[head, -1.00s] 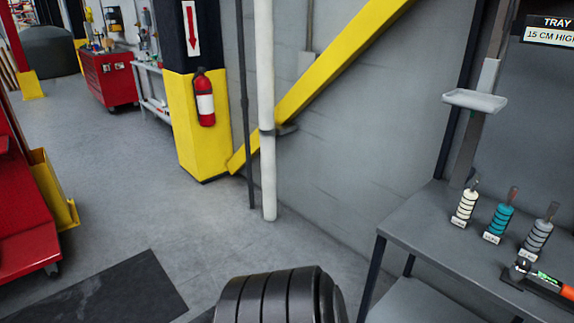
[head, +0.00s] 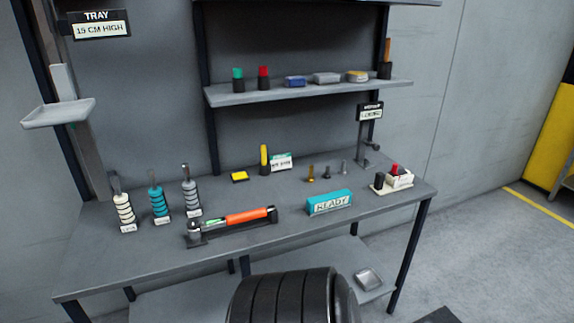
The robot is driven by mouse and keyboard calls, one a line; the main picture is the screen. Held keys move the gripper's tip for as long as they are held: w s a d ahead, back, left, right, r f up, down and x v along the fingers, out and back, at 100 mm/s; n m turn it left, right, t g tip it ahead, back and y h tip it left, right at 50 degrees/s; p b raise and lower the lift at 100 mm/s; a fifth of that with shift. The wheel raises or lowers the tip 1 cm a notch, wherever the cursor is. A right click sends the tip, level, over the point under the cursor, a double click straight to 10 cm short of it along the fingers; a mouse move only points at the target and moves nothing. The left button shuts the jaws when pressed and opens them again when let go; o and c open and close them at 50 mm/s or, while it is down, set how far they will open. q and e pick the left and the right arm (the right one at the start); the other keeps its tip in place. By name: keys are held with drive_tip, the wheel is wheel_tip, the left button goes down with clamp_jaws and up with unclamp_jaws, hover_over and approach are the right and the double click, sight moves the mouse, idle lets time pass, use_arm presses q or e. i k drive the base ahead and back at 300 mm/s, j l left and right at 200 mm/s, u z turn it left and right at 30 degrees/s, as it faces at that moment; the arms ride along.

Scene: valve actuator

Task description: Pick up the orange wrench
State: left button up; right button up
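A tool with an orange handle (head: 248,216), which looks like the orange wrench, lies on the grey workbench (head: 345,228) near its front edge, left of the middle. Its left part is dark with a green patch, and it seems to rest in a dark holder (head: 196,239). It lies roughly level, with the orange end to the right. Neither of my grippers is in view.
Several labelled ringed posts, white (head: 124,212), teal (head: 159,200) and grey (head: 191,197), stand left of the tool. A teal READY block (head: 329,203) sits to its right. A small tray (head: 58,113) juts out at left. A shelf (head: 310,92) hangs above.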

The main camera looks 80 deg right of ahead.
sight(195, 236)
drive_tip(key=z, duration=2.1)
